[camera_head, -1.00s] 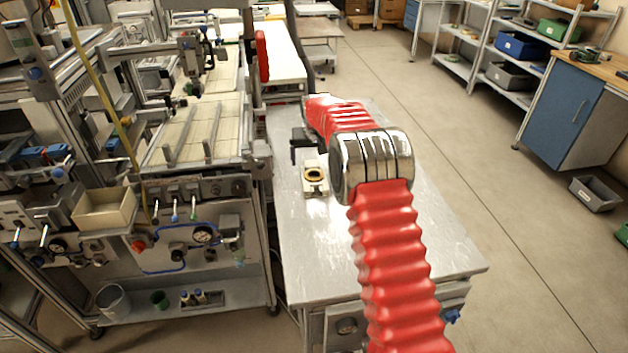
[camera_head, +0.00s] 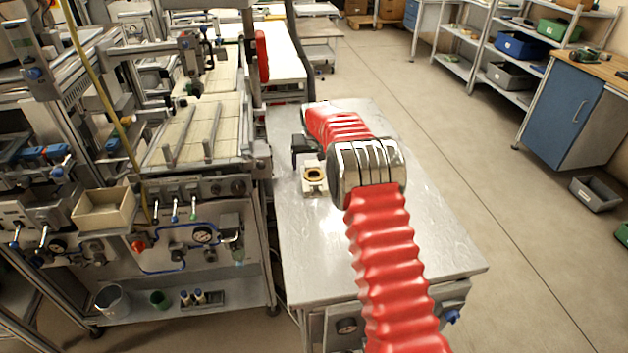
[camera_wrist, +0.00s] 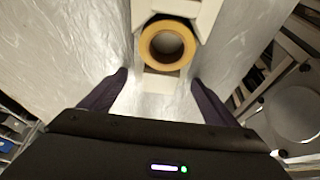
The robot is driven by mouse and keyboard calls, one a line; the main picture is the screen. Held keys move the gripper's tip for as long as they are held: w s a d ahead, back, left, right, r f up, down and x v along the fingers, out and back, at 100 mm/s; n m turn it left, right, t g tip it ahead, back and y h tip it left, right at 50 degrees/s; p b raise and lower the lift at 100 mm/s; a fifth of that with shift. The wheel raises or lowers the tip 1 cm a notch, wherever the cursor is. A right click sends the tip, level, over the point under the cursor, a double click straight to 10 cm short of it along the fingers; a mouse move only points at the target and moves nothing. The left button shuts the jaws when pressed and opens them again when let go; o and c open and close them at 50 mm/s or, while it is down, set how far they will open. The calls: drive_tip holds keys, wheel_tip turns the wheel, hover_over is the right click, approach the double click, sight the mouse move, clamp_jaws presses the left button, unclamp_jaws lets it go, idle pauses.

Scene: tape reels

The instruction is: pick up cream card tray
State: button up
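The cream card tray (camera_head: 314,189) lies on the metal table, left of my arm, with a yellow-brown tape ring (camera_head: 313,174) on it. In the wrist view the pale tray (camera_wrist: 205,14) is at the top, with the ring (camera_wrist: 167,45) over its middle. A pale part of it reaches down towards the space between my fingers. My gripper (camera_wrist: 160,77) is open, one dark finger on each side, with nothing held between them. In the head view the dark gripper (camera_head: 302,149) shows just behind the tray. How high the fingers are above the table cannot be told.
The metal table (camera_head: 375,285) is otherwise mostly clear. A machine with a slatted bed (camera_head: 195,130) stands close on the left, with a cream open box (camera_head: 103,209) on its front. A blue cabinet (camera_head: 563,112) and shelves stand at the right, across open floor.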

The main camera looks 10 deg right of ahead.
drive_tip(key=c, duration=1.1)
drive_tip(key=shift+o, duration=0.2)
drive_tip(key=shift+r, duration=0.15)
wheel_tip(320, 180, up, 10)
idle(0.4)
